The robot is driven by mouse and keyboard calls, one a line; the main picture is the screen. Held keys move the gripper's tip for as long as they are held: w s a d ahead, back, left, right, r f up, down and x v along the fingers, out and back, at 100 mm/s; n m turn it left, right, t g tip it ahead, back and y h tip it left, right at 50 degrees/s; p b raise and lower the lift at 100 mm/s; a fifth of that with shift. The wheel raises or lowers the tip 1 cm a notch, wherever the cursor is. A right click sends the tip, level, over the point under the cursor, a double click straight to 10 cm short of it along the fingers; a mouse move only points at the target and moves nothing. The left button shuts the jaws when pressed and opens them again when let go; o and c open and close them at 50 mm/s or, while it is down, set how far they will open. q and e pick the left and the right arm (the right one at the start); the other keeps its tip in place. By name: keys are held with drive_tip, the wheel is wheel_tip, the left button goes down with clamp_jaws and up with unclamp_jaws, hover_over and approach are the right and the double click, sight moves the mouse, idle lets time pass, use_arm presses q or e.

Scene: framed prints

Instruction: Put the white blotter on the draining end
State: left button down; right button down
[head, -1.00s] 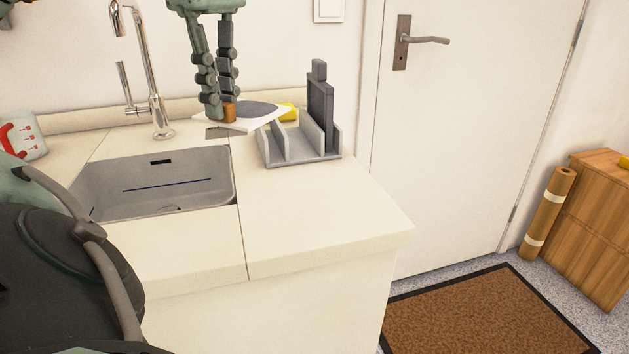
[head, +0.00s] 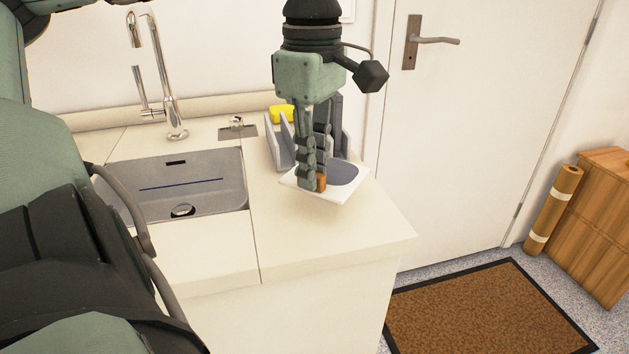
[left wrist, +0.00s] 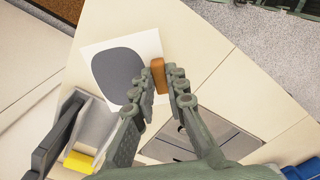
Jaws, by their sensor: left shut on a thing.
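The white blotter (head: 334,194) is a thin white square with a dark grey rounded patch and a small brown grip block (head: 321,183). My left gripper (head: 314,178) points down and is shut on the brown block. The blotter looks slightly tilted over the pale counter end (head: 330,240) right of the sink, in front of the grey rack. I cannot tell whether it touches the counter. The left wrist view shows the blotter (left wrist: 88,52) beyond the fingertips (left wrist: 164,84), with the block between them. My right gripper is not in view.
The grey rack (head: 275,147) stands behind the blotter, with a yellow sponge (head: 282,114) by it. The sink (head: 190,190) and tap (head: 166,100) are to the left. The counter's front right corner is bare. A door (head: 460,130) and brown mat (head: 470,310) lie beyond its edge.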

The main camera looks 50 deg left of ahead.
use_arm(q)
wheel_tip(320, 180, down, 4)
drive_tip(key=shift+d+r, duration=0.1)
drive_tip(key=shift+f, duration=0.25)
drive_tip(key=c, duration=1.5)
unclamp_jaws()
drive_tip(key=shift+c, duration=0.2)
drive_tip(key=shift+r, duration=0.15)
